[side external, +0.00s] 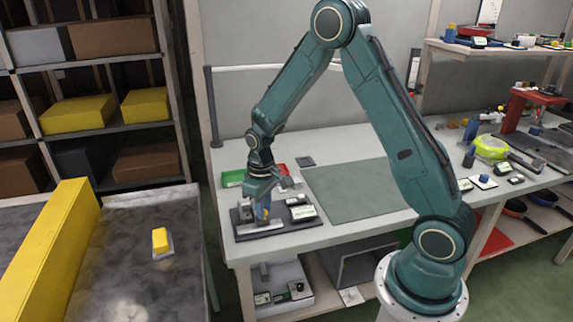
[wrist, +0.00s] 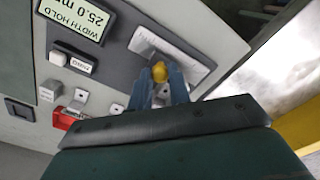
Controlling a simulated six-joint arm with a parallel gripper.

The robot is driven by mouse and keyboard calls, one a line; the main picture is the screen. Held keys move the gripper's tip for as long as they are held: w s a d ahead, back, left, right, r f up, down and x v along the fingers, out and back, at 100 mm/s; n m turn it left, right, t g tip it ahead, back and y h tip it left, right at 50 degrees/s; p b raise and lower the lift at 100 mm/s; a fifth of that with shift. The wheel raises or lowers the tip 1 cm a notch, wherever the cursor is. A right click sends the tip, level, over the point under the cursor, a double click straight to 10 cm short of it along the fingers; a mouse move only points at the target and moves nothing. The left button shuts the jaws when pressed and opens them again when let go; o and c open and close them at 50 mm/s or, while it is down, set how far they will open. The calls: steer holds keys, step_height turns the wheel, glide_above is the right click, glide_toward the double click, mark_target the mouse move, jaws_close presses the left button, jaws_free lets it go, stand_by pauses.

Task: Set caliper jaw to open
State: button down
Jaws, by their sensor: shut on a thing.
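The caliper station is a dark grey base plate (side external: 290,222) at the left front of the bench, with a silver metal bar (side external: 262,229) on it. In the wrist view the pale metal plate (wrist: 195,72) of the caliper lies just beyond my fingers. A display (wrist: 75,15) there reads "WIDTH HOLD 25.0 m", cut off at the edge. My gripper (side external: 263,212) is down at the station. In the wrist view my gripper (wrist: 160,85) is shut on a small yellow-orange piece (wrist: 159,71) between blue fingers. Its lower part is hidden, and I cannot tell whether it belongs to the caliper jaw.
A green bin (side external: 232,178) and a red one stand behind the station. A grey-green mat (side external: 360,187) lies to the right, mostly clear. A conveyor (side external: 125,270) with a yellow block (side external: 160,240) runs left of the bench. Small labelled blocks (wrist: 75,62) sit near the display.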

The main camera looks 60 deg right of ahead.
steer(key=shift+s+d, duration=1.25)
steer(key=shift+d, duration=0.1)
steer(key=c, duration=1.3)
jaws_free()
steer(key=shift+r, duration=0.1)
steer(key=shift+r, duration=0.75)
step_height(320, 180, up, 12)
steer(key=shift+r, duration=0.1)
